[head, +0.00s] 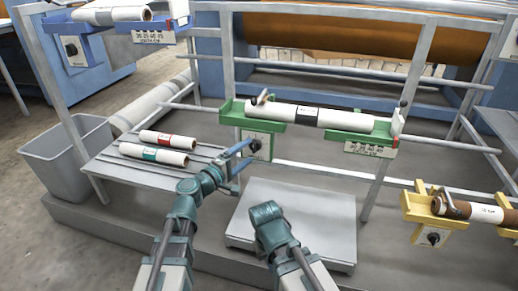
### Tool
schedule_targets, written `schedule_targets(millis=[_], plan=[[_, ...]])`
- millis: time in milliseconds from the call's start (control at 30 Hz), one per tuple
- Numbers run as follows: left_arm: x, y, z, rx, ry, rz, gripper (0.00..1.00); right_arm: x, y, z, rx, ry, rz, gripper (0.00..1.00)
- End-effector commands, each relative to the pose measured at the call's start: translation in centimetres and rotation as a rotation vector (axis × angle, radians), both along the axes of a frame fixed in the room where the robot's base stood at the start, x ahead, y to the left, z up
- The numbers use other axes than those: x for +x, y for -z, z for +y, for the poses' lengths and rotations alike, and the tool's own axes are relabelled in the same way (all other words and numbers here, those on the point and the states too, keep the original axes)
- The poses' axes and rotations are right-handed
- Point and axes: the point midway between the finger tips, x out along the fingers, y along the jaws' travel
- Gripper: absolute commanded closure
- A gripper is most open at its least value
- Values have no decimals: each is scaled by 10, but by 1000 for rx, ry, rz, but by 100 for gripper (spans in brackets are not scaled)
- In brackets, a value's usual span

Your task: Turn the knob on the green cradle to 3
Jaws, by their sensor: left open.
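The green cradle (231,112) holds a long white roll (340,121) with a dark band on the frame at the centre. A pale plate hangs below its left end and carries a small dark knob (256,146). The numbers around this knob are too small to read, so its setting cannot be told. My left gripper (246,147) is open, with its blue fingers at the left side of the knob. I cannot tell whether they touch it. My right arm shows at the bottom centre, but its gripper does not show.
A blue cradle (97,46) stands at the upper left and a yellow cradle (419,207) at the right, each with its own knob. Two rolls lie on a grey slatted rack (141,174). A grey platform (321,213) is empty. A grey bin (70,160) stands left.

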Motion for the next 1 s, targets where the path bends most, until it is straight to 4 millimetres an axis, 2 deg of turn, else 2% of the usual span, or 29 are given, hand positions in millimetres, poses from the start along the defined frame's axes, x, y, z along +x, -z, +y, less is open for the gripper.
schedule_targets(millis=[33,133,467,900,1000], plan=[[8,0,-2,0,0,0,19,0,0,0,0,0,0,100],[13,0,-3,0,-1,0,19,0,0,0,0,0,0,100],[15,0,-4,0,-1,0,21,0,0,0,0,0,0,100],[15,0,-3,0,-1,0,100,0,0,0,0,0,0,100],[15,0,-3,2,-1,-1,100,0,0,0,0,0,0,100]])
